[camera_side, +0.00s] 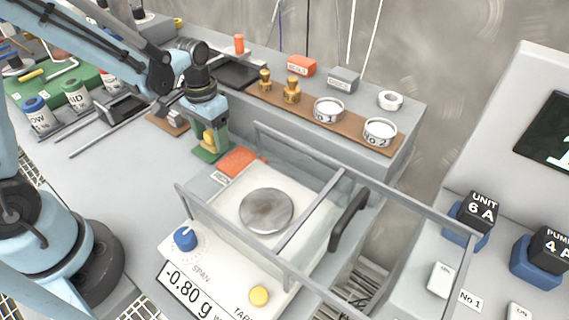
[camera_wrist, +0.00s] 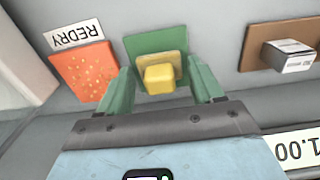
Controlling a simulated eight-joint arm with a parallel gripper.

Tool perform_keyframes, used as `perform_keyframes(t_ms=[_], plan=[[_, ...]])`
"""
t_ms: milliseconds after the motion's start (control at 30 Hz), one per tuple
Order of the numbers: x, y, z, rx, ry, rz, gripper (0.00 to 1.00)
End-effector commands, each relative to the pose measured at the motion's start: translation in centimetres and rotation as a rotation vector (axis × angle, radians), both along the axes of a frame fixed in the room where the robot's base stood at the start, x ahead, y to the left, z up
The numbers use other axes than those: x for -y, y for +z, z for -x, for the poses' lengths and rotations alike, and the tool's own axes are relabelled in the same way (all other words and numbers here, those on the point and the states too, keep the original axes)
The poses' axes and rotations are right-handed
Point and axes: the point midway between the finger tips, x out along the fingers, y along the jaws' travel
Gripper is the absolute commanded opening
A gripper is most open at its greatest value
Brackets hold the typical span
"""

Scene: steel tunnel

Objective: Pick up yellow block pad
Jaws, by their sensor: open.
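The yellow block (camera_wrist: 160,78) stands on a green square pad (camera_wrist: 148,42) in the wrist view. My gripper (camera_wrist: 158,88) is open, with one green finger on each side of the yellow block. In the side view my gripper (camera_side: 208,138) points down over the green pad (camera_side: 207,154), and the yellow block (camera_side: 209,140) shows partly between the fingers. I cannot tell whether either finger touches the block.
An orange pad (camera_side: 238,160) marked REDRY lies beside the green pad. The balance with its round steel pan (camera_side: 266,211) and glass-and-frame shield stands in front. A brown strip (camera_side: 358,129) with brass weights (camera_side: 291,91) and white dishes (camera_side: 329,110) lies behind.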

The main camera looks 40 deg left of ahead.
Motion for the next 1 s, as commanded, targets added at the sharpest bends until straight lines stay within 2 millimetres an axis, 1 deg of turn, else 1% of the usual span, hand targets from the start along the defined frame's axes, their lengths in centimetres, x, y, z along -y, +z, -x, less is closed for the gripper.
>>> perform_keyframes(t_ms=[100, 300, 367, 500, 600, 867, 1000], plan=[[-0.01, -0.43, 0.0, 0.0, 0.0, 0.0, 0.66], [-0.01, -0.44, 0.01, 0.0, 0.0, 0.0, 0.66], [-0.01, -0.44, 0.01, 0.0, 0.0, 0.0, 0.58], [-0.01, -0.42, 0.01, 0.0, 0.0, 0.0, 0.37], [-0.01, -0.42, 0.01, 0.0, 0.0, 0.0, 0.23], [-0.01, -0.31, 0.01, 0.0, 0.0, 0.0, 0.23], [-0.01, 0.27, 0.01, 0.0, 0.0, 0.0, 0.23]])
